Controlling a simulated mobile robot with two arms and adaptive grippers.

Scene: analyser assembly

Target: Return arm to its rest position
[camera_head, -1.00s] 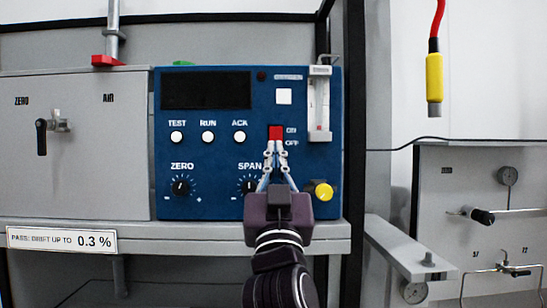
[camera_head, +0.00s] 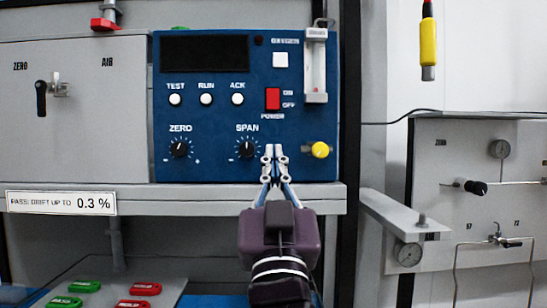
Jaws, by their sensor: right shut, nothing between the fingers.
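My right gripper (camera_head: 273,151) is in front of the lower part of the blue analyser panel (camera_head: 205,115), with its fingers pointing up. Its fingertips are together and empty, between the SPAN knob (camera_head: 247,149) and the yellow knob (camera_head: 320,150). The red POWER switch (camera_head: 272,99) is above the fingertips, clear of them, with ON and OFF labels beside it. The display (camera_head: 205,54) is dark. My left gripper is not in view.
A grey shelf (camera_head: 150,199) runs below the panel and carries a drift label (camera_head: 61,203). Red and green tags (camera_head: 145,289) lie on a lower surface. A yellow connector (camera_head: 428,45) hangs at the right. A grey bracket with a gauge (camera_head: 408,254) juts out at the right.

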